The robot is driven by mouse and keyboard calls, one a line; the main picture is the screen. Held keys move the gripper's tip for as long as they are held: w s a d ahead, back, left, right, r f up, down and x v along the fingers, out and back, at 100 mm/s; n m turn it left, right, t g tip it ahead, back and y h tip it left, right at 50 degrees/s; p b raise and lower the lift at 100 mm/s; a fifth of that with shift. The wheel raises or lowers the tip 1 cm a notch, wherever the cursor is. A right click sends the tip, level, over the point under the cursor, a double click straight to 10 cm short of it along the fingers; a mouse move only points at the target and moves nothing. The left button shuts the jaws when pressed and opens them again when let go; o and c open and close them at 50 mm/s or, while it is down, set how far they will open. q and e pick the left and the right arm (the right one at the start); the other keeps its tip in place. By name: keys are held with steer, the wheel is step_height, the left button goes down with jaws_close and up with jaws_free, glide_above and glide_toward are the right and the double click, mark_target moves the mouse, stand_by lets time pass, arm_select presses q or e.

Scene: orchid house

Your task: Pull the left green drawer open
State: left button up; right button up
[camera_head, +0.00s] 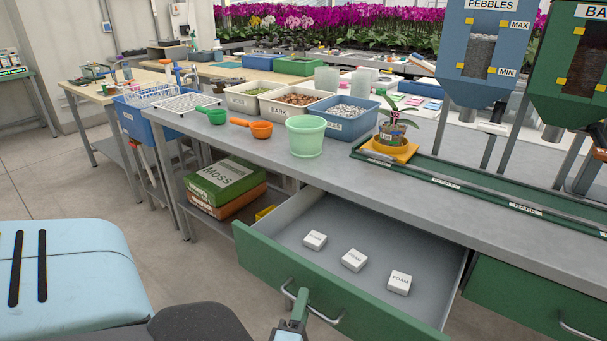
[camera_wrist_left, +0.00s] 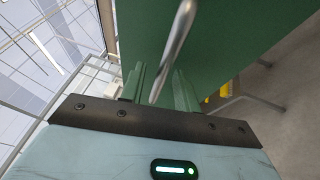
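The left green drawer (camera_head: 345,297) stands well open below the bench. Its grey inside shows, with three white foam blocks (camera_head: 354,260) lying in it. Its metal bar handle (camera_head: 338,321) is on the green front. My left gripper (camera_head: 299,305) is at the left end of this handle. In the left wrist view the handle (camera_wrist_left: 173,50) runs between the two green fingers of my left gripper (camera_wrist_left: 160,82). The fingers stand apart with a gap beside the bar, so the gripper looks open around it. My right gripper is out of view.
A second green drawer (camera_head: 530,300) is shut at the right. The grey bench top (camera_head: 250,145) carries tubs, scoops, a green pot (camera_head: 305,135) and an orchid pot (camera_head: 389,140). Moss boxes (camera_head: 222,182) sit on the lower shelf. The floor at the left is clear.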

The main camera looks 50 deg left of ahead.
arm_select(q)
steer(key=b+v, duration=0.1)
steer(key=v, duration=0.6)
steer(key=shift+s, duration=0.15)
steer(key=shift+d, duration=0.1)
